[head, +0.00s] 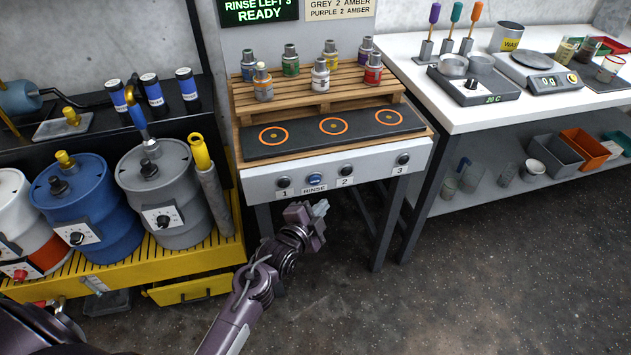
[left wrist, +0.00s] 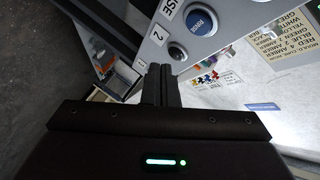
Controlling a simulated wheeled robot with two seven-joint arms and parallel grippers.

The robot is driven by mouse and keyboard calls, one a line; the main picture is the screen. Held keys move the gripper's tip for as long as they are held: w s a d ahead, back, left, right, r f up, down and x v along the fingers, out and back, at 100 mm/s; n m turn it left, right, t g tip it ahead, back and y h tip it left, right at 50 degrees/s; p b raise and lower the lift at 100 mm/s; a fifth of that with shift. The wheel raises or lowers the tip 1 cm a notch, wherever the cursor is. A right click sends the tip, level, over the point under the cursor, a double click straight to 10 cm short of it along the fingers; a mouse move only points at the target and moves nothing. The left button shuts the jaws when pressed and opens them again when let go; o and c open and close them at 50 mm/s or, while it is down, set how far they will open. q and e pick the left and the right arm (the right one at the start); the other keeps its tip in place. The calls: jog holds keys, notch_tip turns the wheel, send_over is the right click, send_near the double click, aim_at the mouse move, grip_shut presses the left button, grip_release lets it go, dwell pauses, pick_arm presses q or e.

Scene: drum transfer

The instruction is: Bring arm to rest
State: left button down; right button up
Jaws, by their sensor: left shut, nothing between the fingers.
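My left gripper (head: 318,211) is in front of the wooden-topped station, below its front panel, with its arm coming up from the bottom of the head view. Its fingers are together and empty; they also show in the left wrist view (left wrist: 161,85). The front panel (head: 262,189) carries a blue RINSE button (head: 315,180) and numbered black buttons. In the left wrist view the blue button (left wrist: 199,22) is above the fingers, apart from them. My right gripper is not in view.
Several small bottles (head: 320,75) stand on a wooden rack behind a black mat (head: 275,149) with three orange rings. Drums (head: 88,210) stand on a yellow platform at left. A white bench (head: 455,116) with a scale is at right. The dark floor (head: 440,290) is clear.

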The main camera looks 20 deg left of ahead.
pick_arm(q)
jog(key=shift+f, duration=0.1)
jog(key=s+f+n+g, duration=0.2)
jog(key=s+f, duration=0.4)
jog(key=f, duration=0.4)
jog(key=s+f+n+g, duration=0.25)
jog(key=s+f, duration=0.35)
jog(key=f, duration=0.4)
jog(key=s+f+n+g, duration=0.1)
jog(key=s+f+g, duration=0.3)
jog(key=f, duration=0.6)
jog(key=s+a+f+n+g+y, duration=0.1)
jog(key=s+f, duration=0.3)
jog(key=s, duration=0.6)
jog(key=s+a+f+n+g, duration=0.2)
jog(key=s+f, duration=0.3)
jog(key=s, duration=0.5)
jog(key=s+a+f+n+g+y, duration=0.1)
jog(key=s+f, duration=0.4)
jog(key=s, duration=0.5)
jog(key=shift+s+a+f+n+g+y, duration=0.2)
jog(key=shift+s+a+n+g+y, duration=0.15)
jog(key=shift+a+n+g, duration=0.7)
